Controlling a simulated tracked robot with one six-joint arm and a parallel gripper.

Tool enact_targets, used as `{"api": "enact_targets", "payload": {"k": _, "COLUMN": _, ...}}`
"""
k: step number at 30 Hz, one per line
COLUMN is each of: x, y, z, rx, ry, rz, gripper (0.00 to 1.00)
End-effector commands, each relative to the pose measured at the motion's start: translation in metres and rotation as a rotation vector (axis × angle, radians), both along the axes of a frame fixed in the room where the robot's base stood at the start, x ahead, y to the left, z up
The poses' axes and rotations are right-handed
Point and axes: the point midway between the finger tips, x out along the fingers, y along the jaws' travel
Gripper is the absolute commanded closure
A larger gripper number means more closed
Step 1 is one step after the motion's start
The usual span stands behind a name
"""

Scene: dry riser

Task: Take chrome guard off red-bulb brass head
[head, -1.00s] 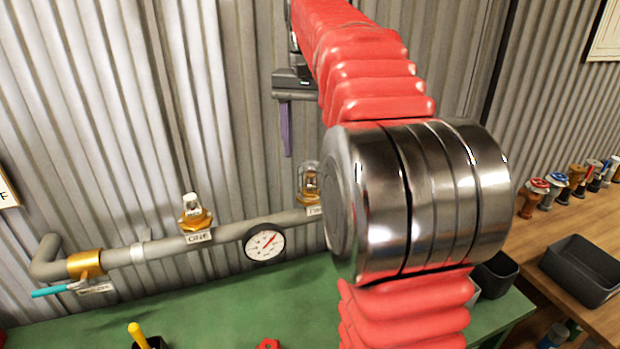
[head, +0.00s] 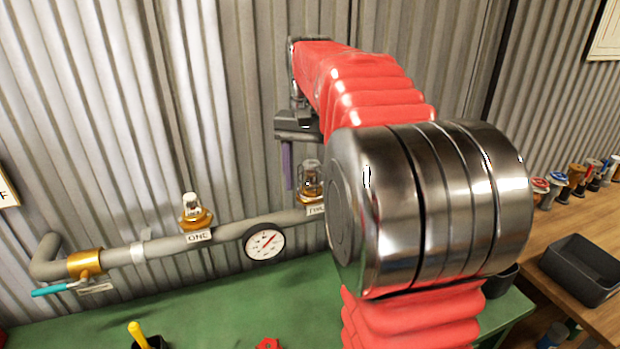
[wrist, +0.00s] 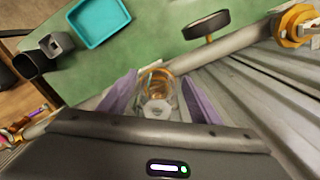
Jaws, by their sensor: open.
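The chrome guard (head: 311,178) is a clear-looking cage around the brass head labelled TWO on the grey pipe, in the middle of the head view. It also shows in the wrist view (wrist: 157,103), between my two purple fingers with a gap on each side. The brass head (wrist: 158,74) shows behind it; its bulb colour is not clear. My gripper (wrist: 160,82) is open and empty over the guard. In the head view one purple finger (head: 288,165) hangs just left of the guard; the other is hidden.
A second brass head (head: 195,215), labelled ONE, sits left on the pipe (head: 155,247). A pressure gauge (head: 264,243) hangs between the two. The corrugated wall is close behind. A teal tray (wrist: 100,22) and dark cups lie on the green bench (head: 200,310).

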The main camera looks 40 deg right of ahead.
Motion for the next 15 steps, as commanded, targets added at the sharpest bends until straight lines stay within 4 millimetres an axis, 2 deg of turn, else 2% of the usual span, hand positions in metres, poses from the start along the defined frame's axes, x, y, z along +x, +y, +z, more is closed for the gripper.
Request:
{"api": "enact_targets", "payload": {"k": 2, "x": 0.0001, "y": 0.0001, "z": 0.0001, "rx": 0.000, "ry": 0.000, "rz": 0.000, "gripper": 0.45}}
{"api": "enact_targets", "payload": {"k": 15, "x": 0.0002, "y": 0.0002, "z": 0.0003, "rx": 0.000, "ry": 0.000, "rz": 0.001, "gripper": 0.76}}
